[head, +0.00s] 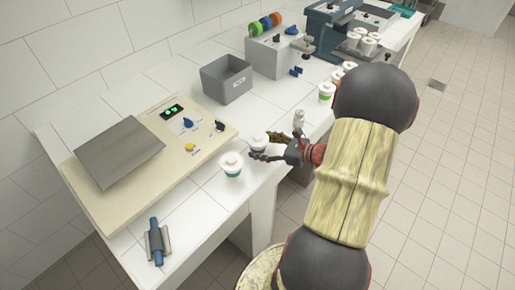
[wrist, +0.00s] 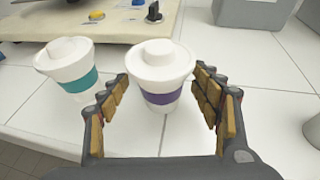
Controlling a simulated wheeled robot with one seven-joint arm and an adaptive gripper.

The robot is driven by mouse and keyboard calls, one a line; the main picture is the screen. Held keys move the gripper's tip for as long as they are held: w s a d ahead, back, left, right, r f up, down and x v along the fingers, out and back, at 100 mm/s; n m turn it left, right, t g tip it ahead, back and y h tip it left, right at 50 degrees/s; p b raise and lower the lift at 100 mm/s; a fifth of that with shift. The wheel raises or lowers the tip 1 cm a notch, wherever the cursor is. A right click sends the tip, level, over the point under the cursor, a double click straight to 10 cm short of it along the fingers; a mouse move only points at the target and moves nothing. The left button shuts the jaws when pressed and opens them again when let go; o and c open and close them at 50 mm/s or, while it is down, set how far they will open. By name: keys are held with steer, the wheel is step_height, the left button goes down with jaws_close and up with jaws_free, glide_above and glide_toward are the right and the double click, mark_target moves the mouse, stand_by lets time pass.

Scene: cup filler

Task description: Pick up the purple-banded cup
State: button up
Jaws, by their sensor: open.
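The purple-banded cup (wrist: 160,78) is white with a lid and stands upright on the white tiled counter. My gripper is open and holds nothing. In the head view the cup (head: 258,141) is by the tips of my gripper (head: 268,147), its band partly hidden.
A teal-banded white cup (wrist: 70,68) stands close on the left. A beige scale (head: 150,155) with a metal plate lies behind. A grey bin (head: 226,79), a green-banded cup (head: 326,92) and a blue-handled tool (head: 156,242) are on the counter. The front edge is near.

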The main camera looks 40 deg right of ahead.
mark_target(248, 149)
steer(key=shift+b+x, duration=1.35)
steer(key=shift+x, duration=1.8)
steer(key=shift+r, duration=0.1)
steer(key=shift+c, duration=0.3)
steer(key=c, duration=1.4)
